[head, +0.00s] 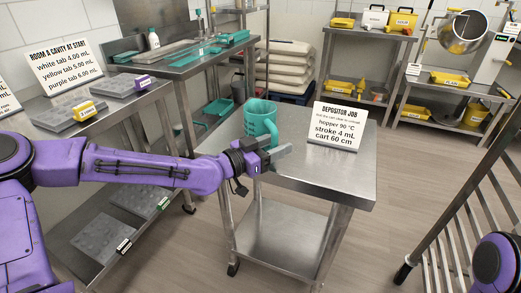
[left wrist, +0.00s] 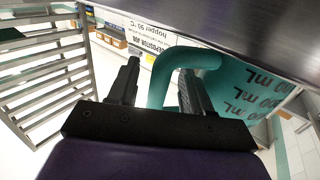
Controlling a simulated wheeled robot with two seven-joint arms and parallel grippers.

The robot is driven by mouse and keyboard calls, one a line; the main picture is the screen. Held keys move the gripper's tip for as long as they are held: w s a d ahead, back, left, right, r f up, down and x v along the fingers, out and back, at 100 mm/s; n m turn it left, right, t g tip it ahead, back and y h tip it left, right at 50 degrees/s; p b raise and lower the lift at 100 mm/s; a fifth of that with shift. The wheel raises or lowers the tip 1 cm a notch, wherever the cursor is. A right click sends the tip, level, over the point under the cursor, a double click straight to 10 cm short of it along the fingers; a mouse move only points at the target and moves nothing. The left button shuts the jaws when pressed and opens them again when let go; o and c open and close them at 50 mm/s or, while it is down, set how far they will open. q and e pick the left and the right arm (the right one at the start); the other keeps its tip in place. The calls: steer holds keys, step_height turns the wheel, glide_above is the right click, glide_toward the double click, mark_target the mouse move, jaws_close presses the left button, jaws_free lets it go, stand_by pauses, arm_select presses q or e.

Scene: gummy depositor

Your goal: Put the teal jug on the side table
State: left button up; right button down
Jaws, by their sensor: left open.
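The teal jug (head: 260,117) stands upright on the steel side table (head: 345,180), near its back left part, in the head view. My left gripper (head: 279,156) is at the near side of the jug and covers its lower part. In the left wrist view, which is upside down, the jug (left wrist: 255,95) with its dark markings is at the right. Its handle (left wrist: 157,85) passes between the two spread fingers of my left gripper (left wrist: 158,85), with one finger in the loop. The jaws are open. My right gripper is not in view.
A "DEPOSITOR JOB" sign (head: 340,127) stands on the table right of the jug. A shelf unit with moulds (head: 80,112) is at the left, and a rack (head: 455,215) at the right. The table's front right top is clear.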

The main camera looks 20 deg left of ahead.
arm_select(q)
steer(key=p+v, duration=0.7)
steer(key=v, duration=0.4)
